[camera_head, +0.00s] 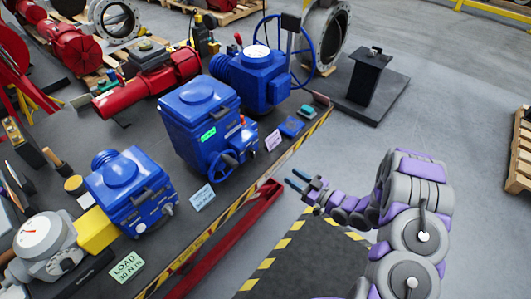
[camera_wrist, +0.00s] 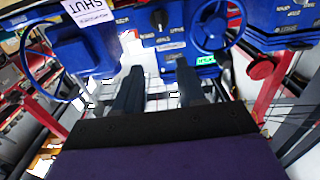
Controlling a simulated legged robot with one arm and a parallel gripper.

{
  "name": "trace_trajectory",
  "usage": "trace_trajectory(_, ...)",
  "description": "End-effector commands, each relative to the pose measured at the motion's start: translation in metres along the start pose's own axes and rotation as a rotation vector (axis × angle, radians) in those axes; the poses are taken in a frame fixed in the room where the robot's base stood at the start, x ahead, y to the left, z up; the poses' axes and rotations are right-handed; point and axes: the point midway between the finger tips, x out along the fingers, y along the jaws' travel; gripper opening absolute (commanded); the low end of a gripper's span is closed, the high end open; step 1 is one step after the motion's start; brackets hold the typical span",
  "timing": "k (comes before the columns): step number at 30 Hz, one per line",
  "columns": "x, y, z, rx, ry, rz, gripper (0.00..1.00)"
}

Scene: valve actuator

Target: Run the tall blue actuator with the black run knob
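The tall blue actuator (camera_head: 198,125) stands on the dark bench in the head view, with a green display (camera_head: 208,135) and a blue handwheel (camera_head: 222,163). In the wrist view, which looks upside down, a black knob (camera_wrist: 158,18) shows on a blue housing beside a blue handwheel (camera_wrist: 213,25) and a green display (camera_wrist: 205,59). I cannot make out the black knob clearly in the head view. My gripper (camera_head: 292,179) is open and empty, in front of the bench edge and apart from the actuator. Its two dark fingers (camera_wrist: 156,85) are spread in the wrist view.
A smaller blue actuator (camera_head: 130,190) is at the left, and another with a large handwheel (camera_head: 256,76) is behind. Red pipework (camera_head: 150,82) lies at the back. A striped edge (camera_head: 235,185) and red rail (camera_head: 225,245) run along the bench front. Floor around my arm is open.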

Motion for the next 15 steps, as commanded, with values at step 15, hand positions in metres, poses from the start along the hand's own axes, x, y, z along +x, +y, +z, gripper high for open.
trace_trajectory(15,0.063,-0.002,-0.001,0.001,0.006,-0.004,0.39)
